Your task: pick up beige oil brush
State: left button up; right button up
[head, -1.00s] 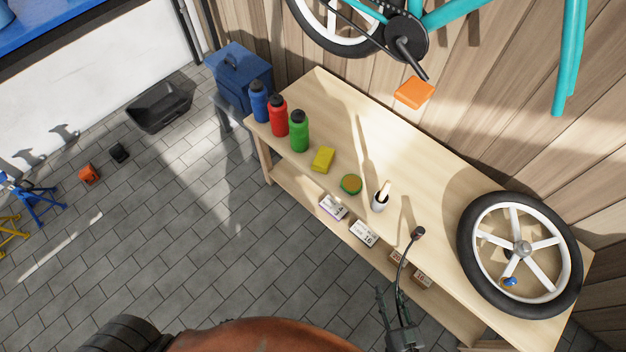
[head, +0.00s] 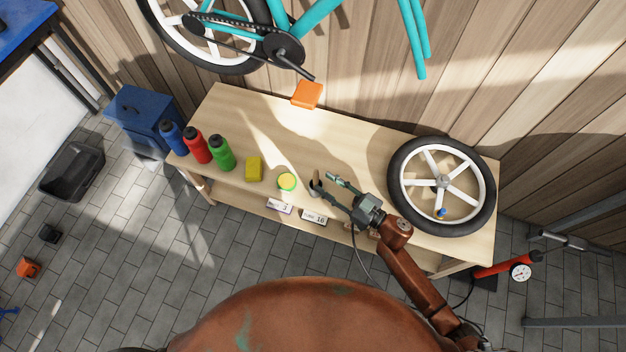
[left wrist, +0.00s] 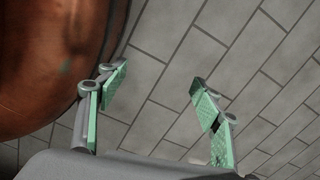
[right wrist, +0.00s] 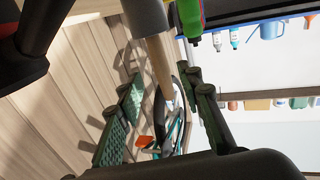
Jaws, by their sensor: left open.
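The beige oil brush (head: 317,175) stands in a small cup (head: 313,191) near the front edge of the workbench (head: 345,140). My right gripper (head: 324,181) is at the brush, just right of the cup, and partly covers it. In the right wrist view the brush handle (right wrist: 160,64) runs between the two spread fingers of my right gripper (right wrist: 165,84), with the cup (right wrist: 146,16) at the top. I see no clear contact with the handle. My left gripper (left wrist: 157,80) is open and empty above the tiled floor.
A wheel (head: 442,184) lies on the right. An orange box (head: 307,95) is at the back. The bench middle is bare.

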aim_at(316, 178)
jog(key=x, duration=0.1)
jog(key=b+x, duration=0.1)
jog(key=x, duration=0.1)
jog(key=shift+w+a+f+b, duration=0.15)
jog(key=shift+a+f+b, duration=0.15)
jog(key=shift+a+b, duration=0.1)
jog(key=shift+w+a+r, duration=0.1)
jog(key=shift+w+a, duration=0.2)
jog(key=shift+a, duration=0.1)
pick_arm(q)
jog(key=w+r, duration=0.3)
jog(key=w, duration=0.1)
jog(key=shift+d+r, duration=0.1)
jog(key=shift+r, duration=0.2)
pick_arm(e)
jog(key=shift+c, duration=0.3)
pick_arm(q)
jog(key=shift+s, duration=0.1)
pick_arm(e)
grip_shut()
